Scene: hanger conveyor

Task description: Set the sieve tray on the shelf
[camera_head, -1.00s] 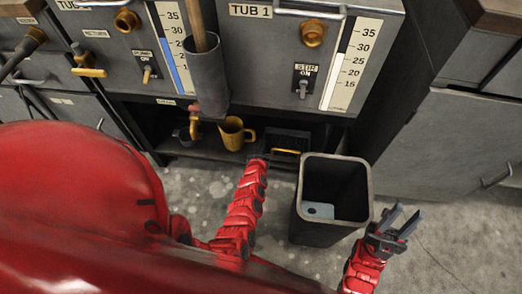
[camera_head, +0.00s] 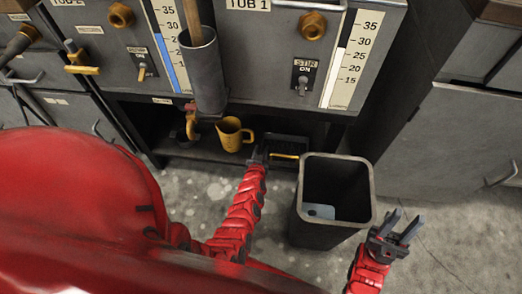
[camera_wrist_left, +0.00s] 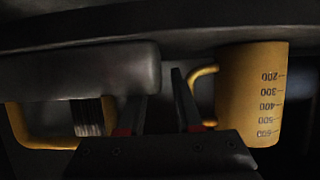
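The sieve tray (camera_head: 287,143) looks like the dark, shallow tray with a yellow front handle. It sits low under Tub 1, on or at the dark shelf (camera_head: 180,149); its contact there is hard to see. My left gripper (camera_head: 257,155) is just left of the tray's handle end. In the left wrist view its fingers (camera_wrist_left: 160,105) are apart with a dark gap between them. A grey slab with a yellow handle (camera_wrist_left: 45,140), probably the tray, is close on the left there. My right gripper (camera_head: 398,227) is open and empty, right of the bin.
A yellow measuring jug (camera_head: 230,135) stands on the shelf left of my left gripper, and also close to the fingers in the wrist view (camera_wrist_left: 250,95). A tall dark bin (camera_head: 320,235) stands in front of the tray's right side. Tub 1 (camera_head: 270,50) overhangs the shelf.

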